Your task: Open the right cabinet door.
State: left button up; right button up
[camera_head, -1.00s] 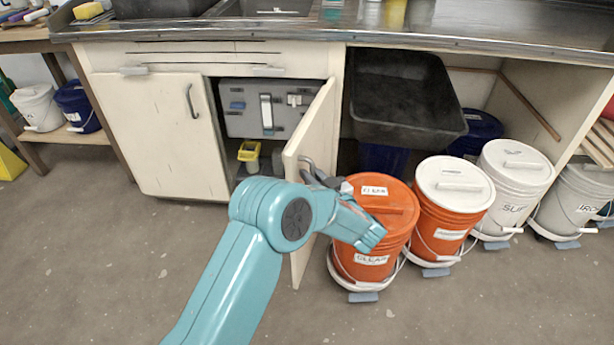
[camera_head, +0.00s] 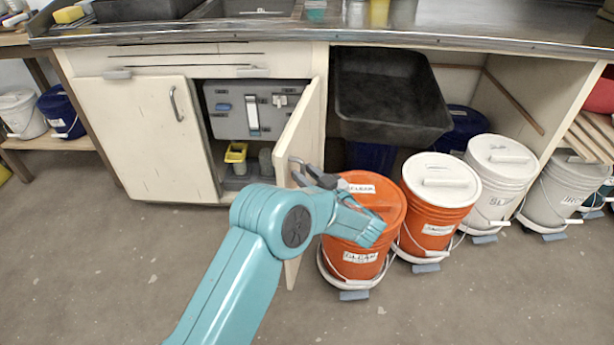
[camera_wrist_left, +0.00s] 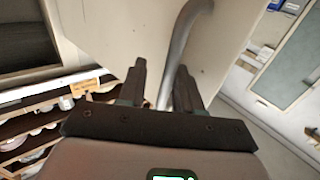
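The right cabinet door (camera_head: 303,130) stands swung well out from the cabinet, with the space behind it exposed. Its curved grey handle (camera_wrist_left: 180,45) shows in the left wrist view. My left gripper (camera_head: 312,177) is at this handle. In the left wrist view the two dark fingertips (camera_wrist_left: 160,75) stand apart on either side of the handle's lower part, with small gaps visible, so the gripper looks open around it. My right gripper is in neither view.
The left cabinet door (camera_head: 142,138) is closed. A grey case (camera_head: 230,112) and a yellow container (camera_head: 236,155) are inside the cabinet. An orange bucket (camera_head: 375,215) stands close beside the open door, with more buckets further right. A black tub (camera_head: 390,95) is above them.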

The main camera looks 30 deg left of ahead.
pick_arm(q)
jog(key=shift+d, duration=0.1)
jog(key=p+v, duration=0.2)
jog(key=v, duration=1.4)
jog(key=shift+s+p, duration=0.2)
jog(key=shift+p, duration=0.2)
jog(key=shift+d, duration=0.1)
